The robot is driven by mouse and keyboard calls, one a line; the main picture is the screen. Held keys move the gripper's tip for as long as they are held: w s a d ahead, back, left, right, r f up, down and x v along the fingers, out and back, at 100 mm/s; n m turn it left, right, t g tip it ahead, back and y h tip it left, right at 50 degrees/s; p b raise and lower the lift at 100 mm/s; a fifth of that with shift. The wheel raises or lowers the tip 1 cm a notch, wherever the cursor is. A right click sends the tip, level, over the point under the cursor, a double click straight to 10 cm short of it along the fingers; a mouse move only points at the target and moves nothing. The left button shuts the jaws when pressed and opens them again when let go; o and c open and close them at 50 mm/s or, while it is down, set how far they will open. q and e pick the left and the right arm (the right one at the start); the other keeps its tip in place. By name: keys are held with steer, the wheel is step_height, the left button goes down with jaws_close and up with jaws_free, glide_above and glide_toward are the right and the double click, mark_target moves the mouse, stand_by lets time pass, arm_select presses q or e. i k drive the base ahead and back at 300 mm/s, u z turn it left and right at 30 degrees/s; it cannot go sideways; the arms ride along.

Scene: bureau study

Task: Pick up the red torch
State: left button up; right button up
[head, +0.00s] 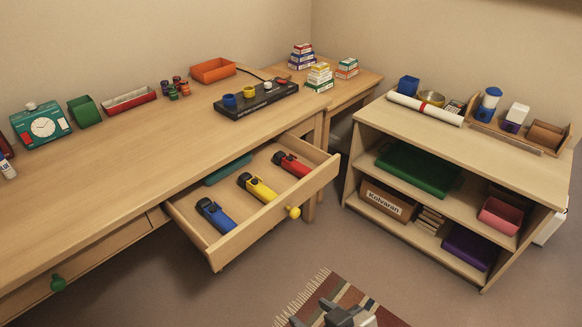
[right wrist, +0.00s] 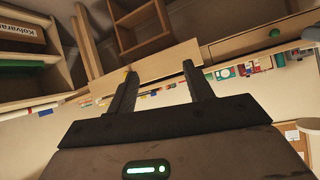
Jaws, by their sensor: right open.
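The torches cannot be made out in that view. My left gripper is out of view.
The drawer juts from the desk (head: 140,150) and has a yellow knob (head: 294,212). A teal item (head: 228,170) lies at its back. A shelf unit (head: 455,140) stands to the right. Clear floor and a striped rug (head: 385,316) lie in front.

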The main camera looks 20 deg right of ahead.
mark_target(300, 170)
steer(key=z, duration=2.1)
steer(key=i, duration=2.15)
steer(key=u, duration=3.5)
steer(key=i, duration=0.5)
steer(key=u, duration=0.05)
